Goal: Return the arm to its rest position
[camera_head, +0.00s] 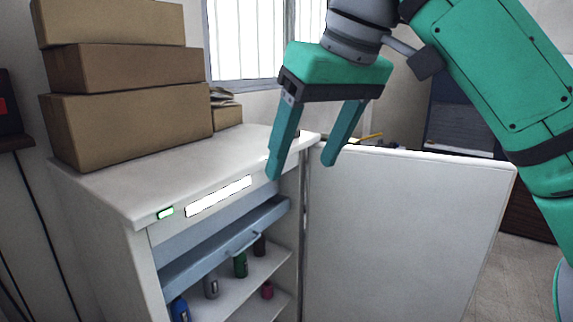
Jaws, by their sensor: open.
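My gripper (300,172) hangs at the upper middle of the head view, green, with its two fingers apart and pointing down. Nothing is between the fingers. It is in front of the right end of a white cabinet's top (215,165) and the cabinet's open white door (405,235). I cannot tell how far it is from them. My green arm comes in from the right edge and bends at the top of the view.
Stacked cardboard boxes (130,125) stand on the cabinet top. The cabinet holds a blue-grey drawer front (220,248) with a handle and shelves with several small bottles (240,265). The open door spreads right, under my arm. A barred window (250,40) is behind.

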